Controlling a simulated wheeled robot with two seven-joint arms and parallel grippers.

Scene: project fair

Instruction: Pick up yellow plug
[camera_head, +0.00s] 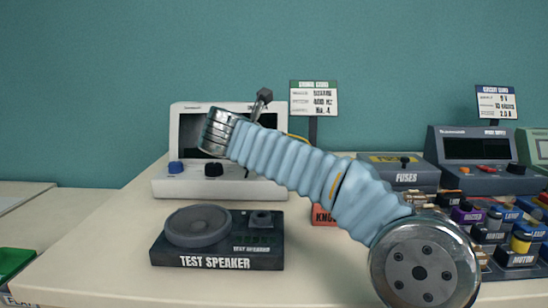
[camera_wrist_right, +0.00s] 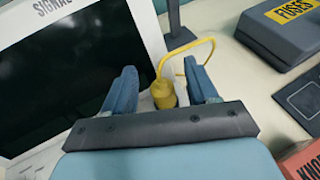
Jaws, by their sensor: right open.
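The yellow plug (camera_wrist_right: 163,94) stands beside the signal unit, with its yellow cable (camera_wrist_right: 188,47) looping up and to the right in the right wrist view. My right gripper (camera_wrist_right: 162,84) is open, with one blue finger on each side of the plug and visible gaps between. In the head view my right arm crosses from the lower right and hides the plug and most of its own gripper. Only a short bit of yellow cable shows above the arm there. My left gripper is not in view.
The white signal unit (camera_head: 165,187) stands behind my arm. A test speaker (camera_head: 218,257) sits in front of it. The fuses box (camera_head: 400,174), a red knobs box (camera_head: 322,215) and several lead and motor blocks (camera_head: 515,259) stand to the right.

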